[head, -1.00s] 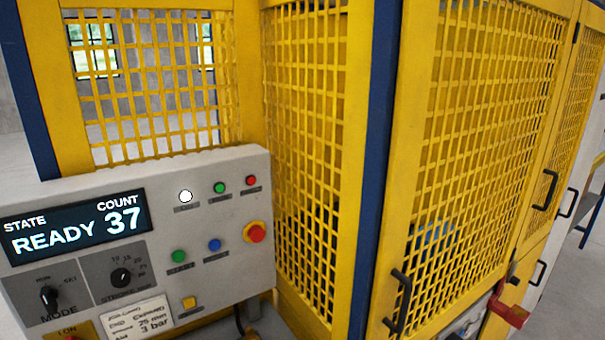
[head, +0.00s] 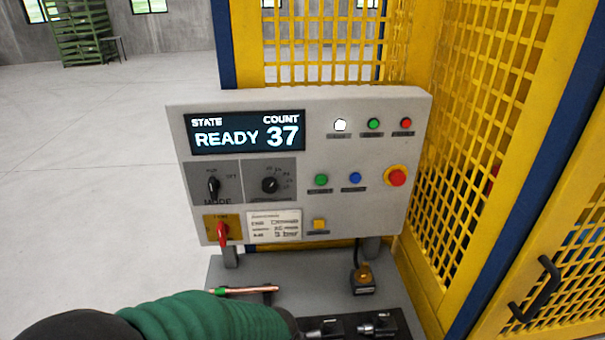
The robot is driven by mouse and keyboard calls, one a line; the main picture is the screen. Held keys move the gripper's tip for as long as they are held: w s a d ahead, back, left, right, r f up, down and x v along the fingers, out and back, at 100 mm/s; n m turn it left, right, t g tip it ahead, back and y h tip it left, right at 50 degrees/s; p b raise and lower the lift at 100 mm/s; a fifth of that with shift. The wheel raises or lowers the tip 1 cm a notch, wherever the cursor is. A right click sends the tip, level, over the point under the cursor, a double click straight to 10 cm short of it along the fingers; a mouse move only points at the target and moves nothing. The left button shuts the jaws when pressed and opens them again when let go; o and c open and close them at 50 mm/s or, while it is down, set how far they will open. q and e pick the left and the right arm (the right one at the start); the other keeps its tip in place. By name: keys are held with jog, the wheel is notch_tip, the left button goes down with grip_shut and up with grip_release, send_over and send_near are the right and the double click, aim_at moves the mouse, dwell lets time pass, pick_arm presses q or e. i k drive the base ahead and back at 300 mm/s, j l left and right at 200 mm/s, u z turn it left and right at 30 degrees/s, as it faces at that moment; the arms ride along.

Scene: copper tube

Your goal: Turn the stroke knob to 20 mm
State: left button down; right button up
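The stroke knob (head: 269,184) is a black rotary knob on a dark plate of the grey control panel (head: 375,240), below the display (head: 246,132), which reads READY and COUNT 37. Small marks ring the knob's upper right; its exact setting is too small to read. A black mode knob (head: 213,186) sits to its left. A green sleeve-like arm part of mine crosses the bottom left, below the panel and apart from the knob. Neither gripper's fingers show clearly.
A red switch (head: 222,232) on a yellow plate and a paper label (head: 274,225) sit under the knobs. A red emergency button (head: 396,176) is at right. A grey shelf (head: 320,270) below holds a copper tube (head: 245,290). Yellow mesh guarding (head: 480,120) stands right and behind.

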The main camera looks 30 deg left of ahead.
aim_at(270, 184)
jog(key=u, duration=0.75)
